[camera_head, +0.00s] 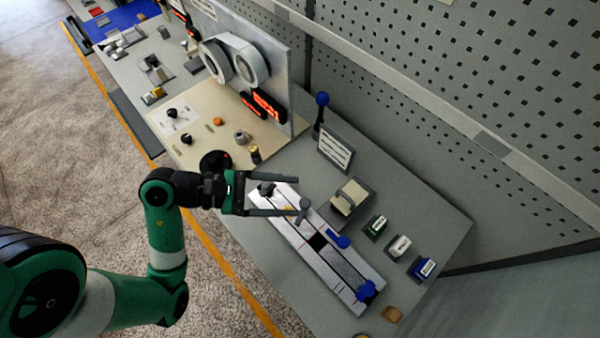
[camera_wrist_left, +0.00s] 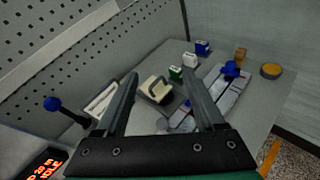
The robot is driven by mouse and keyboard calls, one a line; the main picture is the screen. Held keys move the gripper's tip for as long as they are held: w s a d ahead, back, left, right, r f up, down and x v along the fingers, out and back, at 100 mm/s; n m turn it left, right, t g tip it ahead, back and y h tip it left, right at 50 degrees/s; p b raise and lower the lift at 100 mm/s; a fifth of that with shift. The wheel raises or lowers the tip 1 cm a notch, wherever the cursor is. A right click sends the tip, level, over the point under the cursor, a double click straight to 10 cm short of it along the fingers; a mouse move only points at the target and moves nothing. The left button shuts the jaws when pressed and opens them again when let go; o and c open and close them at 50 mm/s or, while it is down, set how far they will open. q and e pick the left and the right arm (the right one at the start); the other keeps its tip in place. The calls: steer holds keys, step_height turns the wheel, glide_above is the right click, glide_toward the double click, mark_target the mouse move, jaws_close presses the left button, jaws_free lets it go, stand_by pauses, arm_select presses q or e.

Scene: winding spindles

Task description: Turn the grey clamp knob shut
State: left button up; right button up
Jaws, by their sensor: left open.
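A grey knob (camera_head: 304,204) stands near the upper part of the long white fixture plate (camera_head: 330,285). My left gripper (camera_head: 290,197) is open, its two fingers reaching over the plate's upper end, with the knob close to the fingertips. A dark knob (camera_head: 267,189) lies near the upper finger. My right gripper is not in view.
Blue handles (camera_head: 339,241) and a blue knob (camera_head: 366,291) sit further down the plate. A beige block with a grey handle (camera_head: 348,198), a sign (camera_head: 336,150), a blue-topped lever (camera_head: 322,100) and several small boxes (camera_head: 398,247) stand right of it. The bench's right end is partly clear.

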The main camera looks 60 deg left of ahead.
arm_select(q)
steer(key=s+a+f+n+y+b, duration=0.2)
steer(key=s+f+n+b, duration=0.1)
steer(key=f, duration=0.4)
steer(key=s+a+f+n+y+b, duration=0.2)
steer(key=f+n+b, duration=0.1)
steer(key=f, duration=0.5)
steer(key=b, duration=0.4)
glide_toward(305, 202)
steer(key=shift+w+d+f, duration=0.2)
steer(key=shift+w+f, duration=0.2)
steer(key=shift+f, duration=0.15)
steer(key=shift+w+d+f, duration=0.2)
steer(key=shift+w+f, duration=0.25)
steer(key=shift+f, duration=0.1)
steer(key=shift+t, duration=0.3)
steer(key=x, duration=0.1)
steer(key=b+x, duration=0.1)
steer(key=x, duration=0.3)
steer(key=shift+w+r, duration=0.2)
steer(key=shift+w, duration=0.4)
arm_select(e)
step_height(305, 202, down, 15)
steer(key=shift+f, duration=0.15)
arm_select(q)
jaws_close()
